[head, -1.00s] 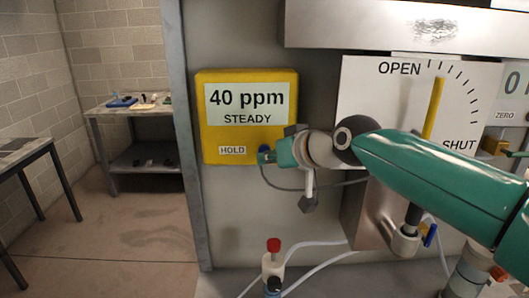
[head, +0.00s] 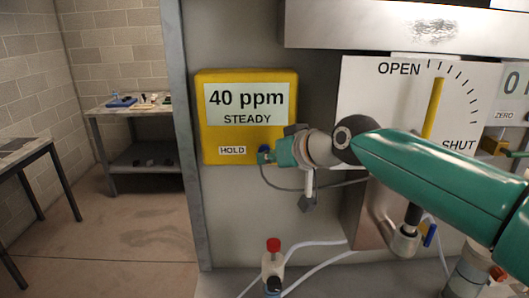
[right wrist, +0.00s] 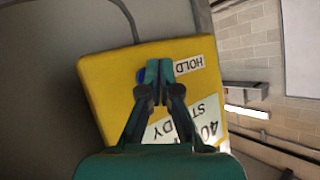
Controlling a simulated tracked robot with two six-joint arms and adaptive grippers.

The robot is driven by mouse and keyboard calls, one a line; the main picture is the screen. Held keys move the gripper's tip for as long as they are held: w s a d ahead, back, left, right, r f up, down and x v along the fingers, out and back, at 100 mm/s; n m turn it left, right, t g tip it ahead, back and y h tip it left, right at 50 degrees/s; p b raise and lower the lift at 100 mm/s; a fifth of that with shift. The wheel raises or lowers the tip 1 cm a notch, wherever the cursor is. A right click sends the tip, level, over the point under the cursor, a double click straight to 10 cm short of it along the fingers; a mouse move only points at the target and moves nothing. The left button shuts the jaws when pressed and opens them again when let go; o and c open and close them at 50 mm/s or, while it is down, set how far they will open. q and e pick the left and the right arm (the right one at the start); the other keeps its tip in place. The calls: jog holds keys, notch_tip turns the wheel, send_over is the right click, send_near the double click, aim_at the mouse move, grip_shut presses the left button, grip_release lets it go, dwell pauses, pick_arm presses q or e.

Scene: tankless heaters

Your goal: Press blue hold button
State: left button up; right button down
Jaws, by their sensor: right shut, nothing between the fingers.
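The yellow meter box (head: 215,123) on the grey panel reads "40 ppm STEADY" and has a white HOLD label (head: 232,150). The blue hold button (right wrist: 140,76) shows partly in the right wrist view, beside the label and next to the fingertips. My right gripper (head: 266,156) is at the box's lower right corner in the head view, over the button's place. In the right wrist view the right gripper (right wrist: 158,66) has its fingers together with nothing between them. The fingers hide part of the button, and I cannot tell whether they touch it. My left gripper is out of view.
A panel with a yellow OPEN/SHUT lever (head: 434,106) is right of the box. A red-topped valve (head: 273,246) and pale hoses are below. A grey cable hangs under the box. A bench (head: 135,109) stands at the back left, with open floor before it.

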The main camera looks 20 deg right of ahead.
jog(key=shift+w+d, duration=0.1)
jog(key=shift+w, duration=0.25)
jog(key=shift+r, duration=0.1)
dwell(0.4)
jog(key=shift+s, duration=0.45)
jog(key=shift+a, duration=0.2)
jog(key=s+a+b, duration=0.1)
jog(key=s+b, duration=0.1)
jog(key=s, duration=0.3)
jog(key=shift+s+a, duration=0.3)
jog(key=shift+s, duration=0.1)
